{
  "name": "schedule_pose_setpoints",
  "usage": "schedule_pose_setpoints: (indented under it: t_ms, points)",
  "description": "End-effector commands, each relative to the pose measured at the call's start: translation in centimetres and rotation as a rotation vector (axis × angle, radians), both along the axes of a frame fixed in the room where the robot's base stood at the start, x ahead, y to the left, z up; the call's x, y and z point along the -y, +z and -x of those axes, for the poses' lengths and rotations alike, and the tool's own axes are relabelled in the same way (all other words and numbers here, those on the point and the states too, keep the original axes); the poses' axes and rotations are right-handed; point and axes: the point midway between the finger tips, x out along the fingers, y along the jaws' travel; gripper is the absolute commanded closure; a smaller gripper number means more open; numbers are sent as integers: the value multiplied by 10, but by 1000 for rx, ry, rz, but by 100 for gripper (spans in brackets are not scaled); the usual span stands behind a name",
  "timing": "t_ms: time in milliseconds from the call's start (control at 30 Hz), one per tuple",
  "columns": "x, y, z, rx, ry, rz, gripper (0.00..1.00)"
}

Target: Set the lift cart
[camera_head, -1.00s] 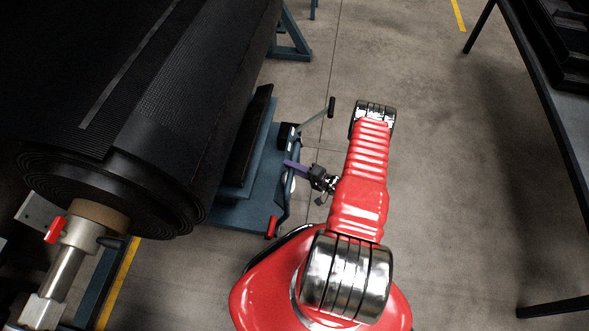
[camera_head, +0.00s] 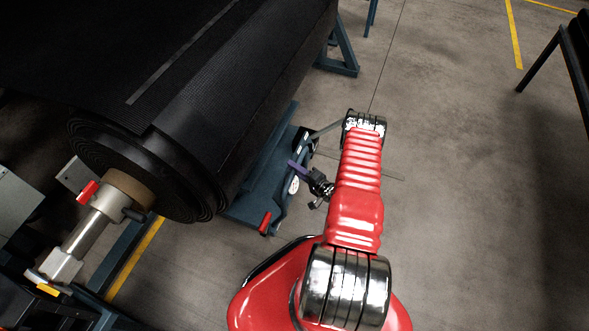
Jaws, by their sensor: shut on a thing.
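The blue lift cart (camera_head: 248,208) stands low on the floor, at the right edge of the big black belt roll (camera_head: 185,165). Most of its top is hidden under the roll. Its near right corner shows a red part (camera_head: 265,222), and its right side has a round white part (camera_head: 293,185). A grey bar rises from its far right side and runs behind my red arm. My gripper (camera_head: 299,170), black with a purple tip, is shut on the cart at its right side. The exact place of contact is too small to tell.
The roll's shaft (camera_head: 85,232) rests in a stand at lower left, with a red handle (camera_head: 87,192). A blue stand leg (camera_head: 340,58) is at the top. A dark table (camera_head: 572,50) stands at far right. The floor between is clear.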

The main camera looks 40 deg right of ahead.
Motion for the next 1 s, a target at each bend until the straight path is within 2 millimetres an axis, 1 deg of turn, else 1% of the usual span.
schedule_pose_setpoints:
  t_ms: [33, 333, 367, 600, 867, 1000]
  points:
    - [-3, -3, -1, -9, 5, -1, 100]
    - [-2, -3, -1, -8, 6, 0, 100]
    - [-2, -3, -1, -8, 6, 0, 78]
    - [0, -1, 0, -3, 2, 0, 61]
    - [2, 0, 1, -2, -1, 0, 61]
    - [3, 1, 7, -2, -2, 1, 61]
